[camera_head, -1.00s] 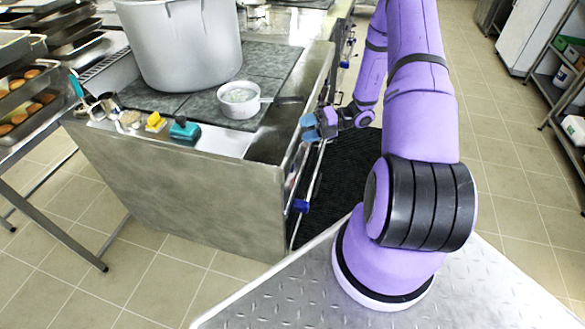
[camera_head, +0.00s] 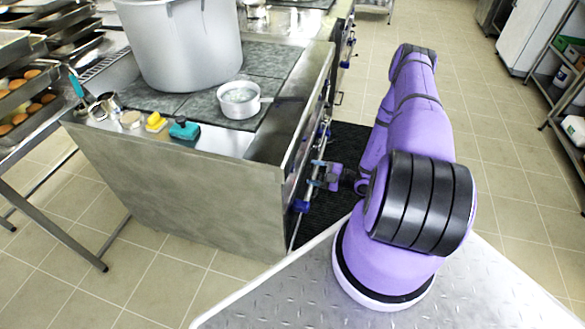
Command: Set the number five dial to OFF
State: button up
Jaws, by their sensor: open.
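The stove (camera_head: 180,188) stands left of centre, and its control front faces right, seen at a steep slant. Several blue dials sit along that front, one low and near (camera_head: 301,206) and one farther back (camera_head: 324,131). Their numbers and settings are too small and too slanted to read, so I cannot tell which is number five. My gripper (camera_head: 318,173) is open in front of the stove's front, between these two dials in the picture. I cannot tell whether a dial lies between its fingers or whether it touches one.
A large pot (camera_head: 185,45) and a small white saucepan (camera_head: 239,100) stand on the cooktop. The saucepan's handle points right toward the front edge. A rail (camera_head: 298,235) runs along the stove front. A dark mat (camera_head: 345,150) covers the floor there. Tray racks stand left.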

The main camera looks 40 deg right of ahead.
aim_at(293, 169)
jog(key=x, duration=0.8)
jog(key=shift+w+a, duration=0.1)
jog(key=shift+w, duration=0.1)
jog(key=c, duration=0.9)
